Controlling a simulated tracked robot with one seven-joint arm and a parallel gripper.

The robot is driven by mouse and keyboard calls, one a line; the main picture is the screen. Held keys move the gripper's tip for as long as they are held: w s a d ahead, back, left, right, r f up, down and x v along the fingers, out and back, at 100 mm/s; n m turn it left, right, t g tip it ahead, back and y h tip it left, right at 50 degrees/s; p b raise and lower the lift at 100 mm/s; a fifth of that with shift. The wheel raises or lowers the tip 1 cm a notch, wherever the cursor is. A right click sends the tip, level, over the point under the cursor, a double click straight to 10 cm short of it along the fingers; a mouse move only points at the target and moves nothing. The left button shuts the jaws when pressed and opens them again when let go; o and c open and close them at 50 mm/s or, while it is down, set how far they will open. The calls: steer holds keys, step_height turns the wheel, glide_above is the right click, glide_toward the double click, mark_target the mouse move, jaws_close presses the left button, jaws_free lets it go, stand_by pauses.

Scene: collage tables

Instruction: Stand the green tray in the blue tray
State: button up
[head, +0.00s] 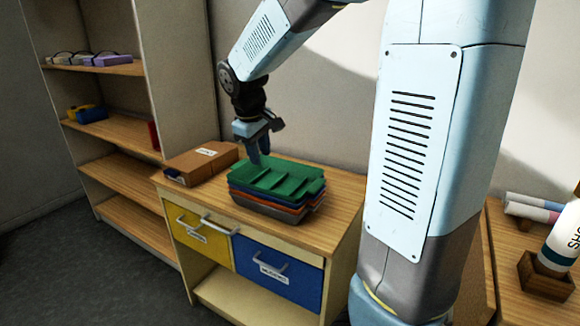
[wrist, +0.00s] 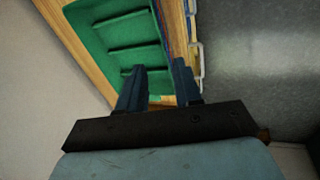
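The green tray (head: 277,181), with raised ribs across its inside, lies flat on top of a stack of trays on a wooden cabinet. The blue tray (head: 262,197) is directly beneath it, and only its rim shows. My gripper (head: 258,158) points down just above the back left edge of the green tray. In the wrist view the green tray (wrist: 118,38) is beyond my gripper (wrist: 159,67), whose two dark blue fingers are apart with nothing visibly held. I cannot tell whether a finger touches the tray's rim.
An orange tray (head: 266,205) and a grey tray (head: 270,214) lie lower in the stack. A brown box (head: 196,165) sits left of it on the cabinet (head: 335,190). Shelves (head: 110,140) stand further left. A wooden holder (head: 545,278) is on another table at right.

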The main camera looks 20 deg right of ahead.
steer(key=s+d+r+m+t+y, duration=0.1)
steer(key=s+r+m, duration=0.1)
steer(key=s, duration=0.9)
steer(key=s+d+r+m+t+y, duration=0.1)
steer(key=s+r+m+t, duration=0.1)
steer(key=s, duration=1)
steer(key=shift+r+m, duration=0.6)
steer(key=shift+m, duration=0.6)
steer(key=shift+s, duration=0.15)
